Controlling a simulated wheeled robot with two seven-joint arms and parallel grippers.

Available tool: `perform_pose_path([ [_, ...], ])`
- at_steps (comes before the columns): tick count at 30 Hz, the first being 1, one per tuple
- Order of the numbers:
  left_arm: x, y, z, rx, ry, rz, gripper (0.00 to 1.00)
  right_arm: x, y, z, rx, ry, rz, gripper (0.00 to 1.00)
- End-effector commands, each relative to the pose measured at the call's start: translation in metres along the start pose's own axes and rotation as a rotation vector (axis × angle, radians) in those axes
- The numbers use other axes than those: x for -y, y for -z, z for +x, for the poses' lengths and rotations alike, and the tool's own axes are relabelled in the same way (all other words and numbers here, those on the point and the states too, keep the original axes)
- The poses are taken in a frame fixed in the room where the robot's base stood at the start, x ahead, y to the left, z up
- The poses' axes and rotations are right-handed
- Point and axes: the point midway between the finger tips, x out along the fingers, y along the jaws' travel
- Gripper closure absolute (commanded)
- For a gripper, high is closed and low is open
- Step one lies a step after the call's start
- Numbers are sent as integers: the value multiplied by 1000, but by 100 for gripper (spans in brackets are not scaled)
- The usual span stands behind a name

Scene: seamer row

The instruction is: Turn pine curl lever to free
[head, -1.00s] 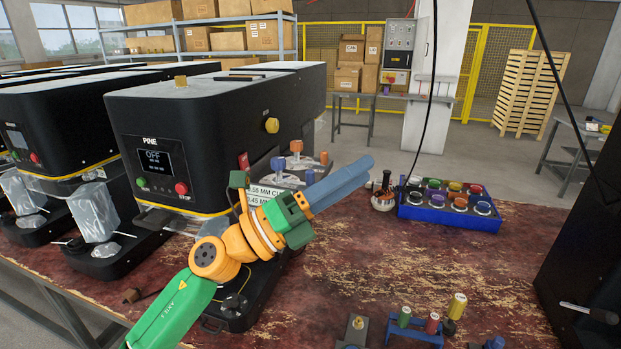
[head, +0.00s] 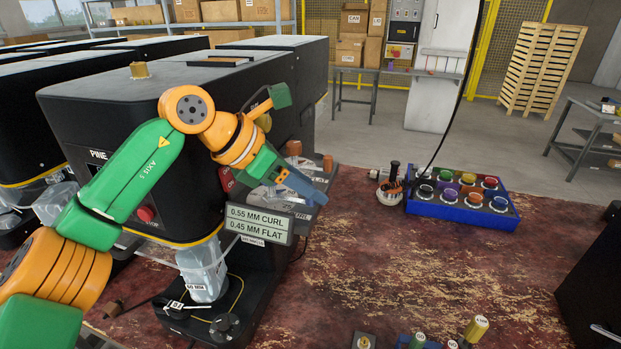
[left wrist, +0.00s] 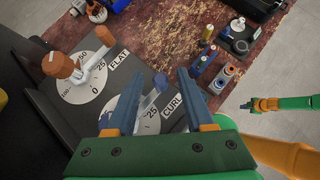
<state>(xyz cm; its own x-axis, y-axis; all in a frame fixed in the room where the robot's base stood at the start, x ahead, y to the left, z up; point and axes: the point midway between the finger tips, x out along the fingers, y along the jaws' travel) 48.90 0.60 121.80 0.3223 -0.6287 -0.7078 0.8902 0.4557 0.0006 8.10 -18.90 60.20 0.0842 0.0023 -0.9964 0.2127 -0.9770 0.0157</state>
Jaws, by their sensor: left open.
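The black PINE machine (head: 120,110) fills the left of the head view. Its dial panel shows in the left wrist view: a CURL dial (left wrist: 148,122) and a FLAT dial (left wrist: 92,92). The curl lever (left wrist: 158,84), with a bluish knob, stands between the two blue fingers of my left gripper (left wrist: 160,95). The gripper is open, with space on both sides of the lever; I cannot tell any contact. In the head view my left gripper (head: 300,184) is over the panel and hides the curl lever. My right gripper (left wrist: 247,105) shows small at the right of the left wrist view.
A sign (head: 258,222) reads 0.55 MM CURL, 0.45 MM FLAT. A blue tray (head: 462,213) of coloured pots stands right on the worn red table (head: 400,270), whose middle is clear.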

Motion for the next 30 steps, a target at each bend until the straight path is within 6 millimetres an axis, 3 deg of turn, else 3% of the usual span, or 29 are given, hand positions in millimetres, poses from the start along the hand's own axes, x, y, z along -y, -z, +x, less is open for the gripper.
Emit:
perform_pose_path([
  [10, 1, 0, 12, 1, 1, 1, 50, -1, 3, -3, -5, -1, 0, 100],
  [15, 1, 0, 11, 1, 2, 1, 96, -1, 3, -3, -7, -1, 0, 100],
  [16, 1, 0, 11, 2, 2, 1, 100, -1, 4, -3, -7, -1, 0, 100],
  [30, 1, 0, 11, 2, 2, 1, 100, -1, 5, -3, -9, -1, 0, 100],
])
